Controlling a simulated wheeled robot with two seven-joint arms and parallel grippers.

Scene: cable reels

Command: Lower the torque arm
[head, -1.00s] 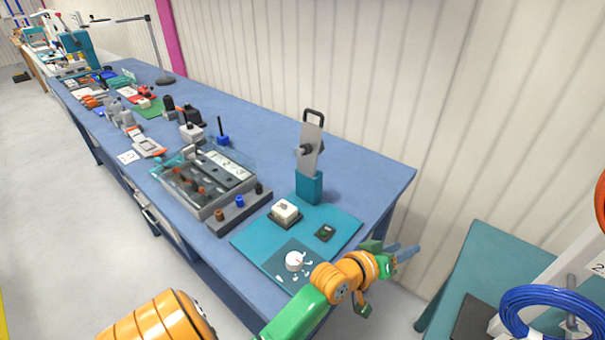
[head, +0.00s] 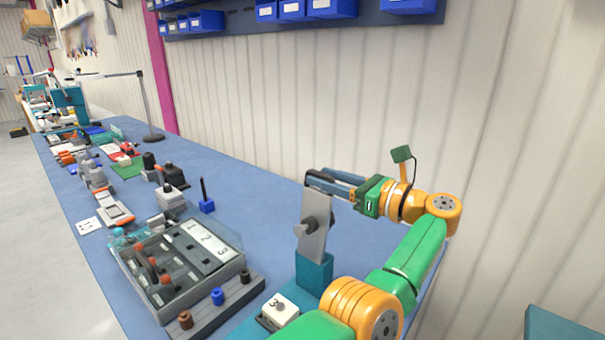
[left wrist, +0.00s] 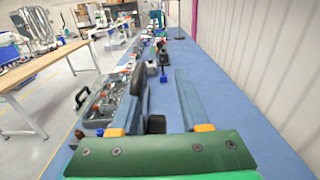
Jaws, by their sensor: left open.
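The torque arm (head: 313,228) is a grey plate with a dark round knob and a black handle (head: 318,183) on top. It stands raised, nearly upright, on a teal block (head: 314,274). My left gripper (head: 328,181) is open at the handle, its two blue-grey fingers pointing left. In the left wrist view my left gripper (left wrist: 159,88) has its fingers apart, and a dark part of the handle (left wrist: 138,82) shows by the left finger. Whether the fingers touch the handle, I cannot tell. My right gripper is in neither view.
A clear-lidded grey case (head: 180,262) lies on the blue bench (head: 262,205) left of the torque arm. A pale wall (head: 500,150) stands close behind. Blue bins (head: 292,10) hang above.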

